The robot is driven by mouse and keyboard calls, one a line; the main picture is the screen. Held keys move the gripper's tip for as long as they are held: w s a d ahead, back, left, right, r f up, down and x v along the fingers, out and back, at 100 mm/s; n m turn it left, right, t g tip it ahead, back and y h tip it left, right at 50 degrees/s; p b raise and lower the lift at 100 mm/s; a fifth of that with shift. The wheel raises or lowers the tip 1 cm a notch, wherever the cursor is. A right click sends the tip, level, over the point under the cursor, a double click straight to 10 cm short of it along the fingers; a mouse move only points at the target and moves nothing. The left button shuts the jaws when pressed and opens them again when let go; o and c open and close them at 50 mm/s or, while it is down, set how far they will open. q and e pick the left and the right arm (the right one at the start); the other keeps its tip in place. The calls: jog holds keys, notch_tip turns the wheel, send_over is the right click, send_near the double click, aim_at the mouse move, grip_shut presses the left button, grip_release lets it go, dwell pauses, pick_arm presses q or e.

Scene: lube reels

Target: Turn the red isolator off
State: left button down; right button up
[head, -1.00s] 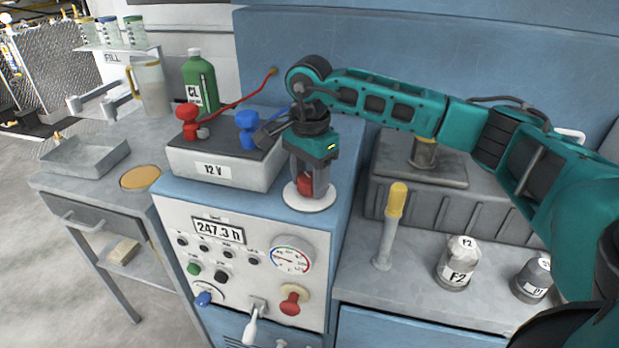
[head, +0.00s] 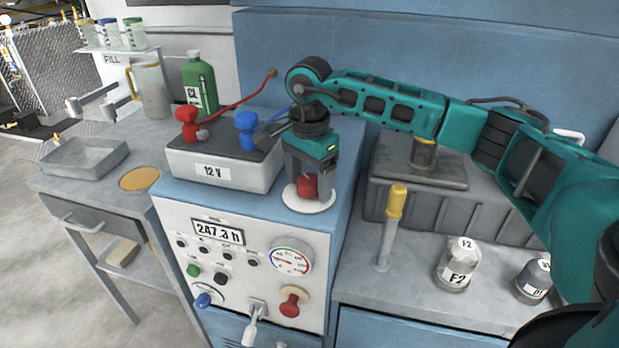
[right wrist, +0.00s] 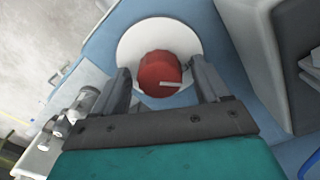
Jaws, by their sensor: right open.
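The red isolator (head: 307,186) is a red round knob on a white disc (head: 313,206), on top of the blue cabinet right of the battery. In the right wrist view the open fingers (right wrist: 162,85) stand on either side of the knob, with gaps visible at both sides. In the head view the fingers partly hide the knob. My left gripper is not in view.
The 12 V battery (head: 221,174) with red and blue clamps stands close on the left. A grey ribbed box (head: 450,209) stands on the right. The front panel has a gauge (head: 291,259), a red knob (head: 292,303) and a lever (head: 254,318).

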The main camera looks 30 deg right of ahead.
aim_at(309, 179)
notch_tip(309, 179, up, 13)
jog(key=p, duration=0.1)
dwell(0.4)
dwell(0.4)
